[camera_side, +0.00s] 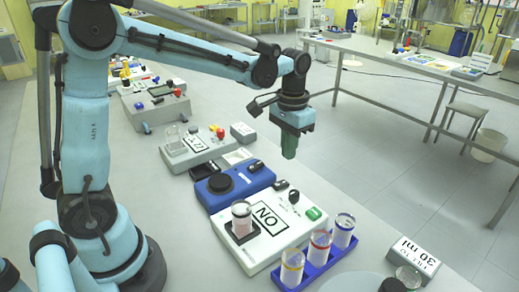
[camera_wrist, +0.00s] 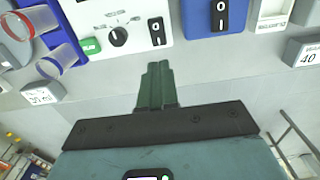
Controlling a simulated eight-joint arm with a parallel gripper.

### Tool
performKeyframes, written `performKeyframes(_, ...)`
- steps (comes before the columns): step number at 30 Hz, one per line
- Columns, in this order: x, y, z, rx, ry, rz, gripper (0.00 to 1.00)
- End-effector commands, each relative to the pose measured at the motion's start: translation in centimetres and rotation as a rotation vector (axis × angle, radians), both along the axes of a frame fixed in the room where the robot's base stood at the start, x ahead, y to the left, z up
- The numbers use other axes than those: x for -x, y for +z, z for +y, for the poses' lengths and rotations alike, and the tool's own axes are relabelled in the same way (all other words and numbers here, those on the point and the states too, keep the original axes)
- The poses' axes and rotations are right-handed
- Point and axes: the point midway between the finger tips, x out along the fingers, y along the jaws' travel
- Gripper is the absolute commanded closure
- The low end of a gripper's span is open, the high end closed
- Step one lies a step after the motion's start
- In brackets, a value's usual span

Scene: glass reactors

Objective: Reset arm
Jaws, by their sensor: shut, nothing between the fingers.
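My gripper (camera_side: 289,147) is held up in the air, pointing down, just beyond the right edge of the bench and level with the blue device. Its green fingers are closed together with nothing between them. In the wrist view the fingers (camera_wrist: 157,84) point toward the bench edge, below the white device and the blue device.
A white device (camera_side: 300,212) holding a glass vessel (camera_side: 241,217), a blue device (camera_side: 243,190) and a blue rack (camera_side: 318,265) with three cylinders stand on the bench. A "30 ml" block (camera_side: 414,259) is at the front. A metal table (camera_side: 425,68) stands at right; floor between is clear.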

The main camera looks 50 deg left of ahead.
Motion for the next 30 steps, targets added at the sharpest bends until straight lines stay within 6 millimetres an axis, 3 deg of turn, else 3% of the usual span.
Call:
performKeyframes(8,0.7,0.5,0.0,0.000,0.000,-0.028,1.00)
performKeyframes(19,5.8,3.1,-0.2,-0.001,0.000,-0.277,1.00)
performKeyframes(30,10.7,2.6,-0.3,0.000,0.000,-0.534,1.00)
